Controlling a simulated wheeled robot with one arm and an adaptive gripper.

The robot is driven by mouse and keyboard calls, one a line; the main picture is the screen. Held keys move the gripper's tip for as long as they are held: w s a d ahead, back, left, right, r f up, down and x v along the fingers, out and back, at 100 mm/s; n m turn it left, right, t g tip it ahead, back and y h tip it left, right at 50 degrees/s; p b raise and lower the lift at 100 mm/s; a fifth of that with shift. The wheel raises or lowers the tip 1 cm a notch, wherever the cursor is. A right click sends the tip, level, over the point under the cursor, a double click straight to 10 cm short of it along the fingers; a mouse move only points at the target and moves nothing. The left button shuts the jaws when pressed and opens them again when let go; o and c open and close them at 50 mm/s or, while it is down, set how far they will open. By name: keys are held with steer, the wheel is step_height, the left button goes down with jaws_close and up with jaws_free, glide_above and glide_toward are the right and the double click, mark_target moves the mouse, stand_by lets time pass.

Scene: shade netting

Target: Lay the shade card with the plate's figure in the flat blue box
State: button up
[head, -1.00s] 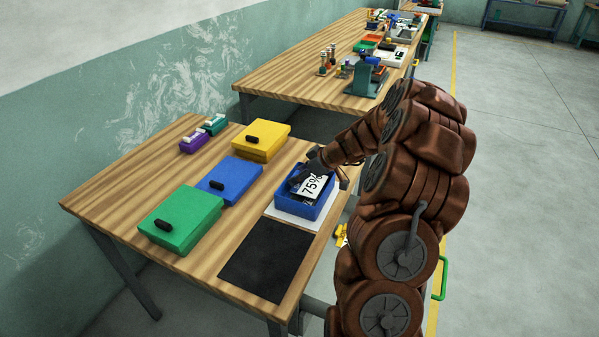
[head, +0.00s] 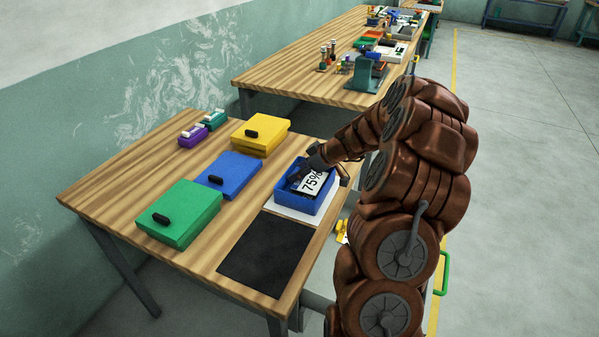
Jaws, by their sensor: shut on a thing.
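A shade card (head: 312,183) with a white label reading "75%" and a dark part at its left shows within the walls of an open blue box (head: 314,205). My gripper (head: 308,172) reaches in from the upper right and is shut on the card. Its fingertips are dark and partly lost against the card's dark part. I cannot tell whether the card touches the box floor. The box stands on a white sheet (head: 283,211) near the table's right edge. A closed flat blue box (head: 236,172) with a black handle lies to its left. No plate with a figure can be made out.
A yellow box (head: 265,133) and a green box (head: 185,210) with black handles flank the closed blue one. A black mat (head: 267,254) lies in front. Small purple (head: 193,137) and teal (head: 213,120) items stand at the back left. A second, cluttered table (head: 290,85) stands beyond.

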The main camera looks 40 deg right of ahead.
steer(key=shift+f+b, duration=0.2)
steer(key=shift+b, duration=0.1)
steer(key=o, duration=0.9)
steer(key=shift+o, duration=0.2)
steer(key=shift+r, duration=0.15)
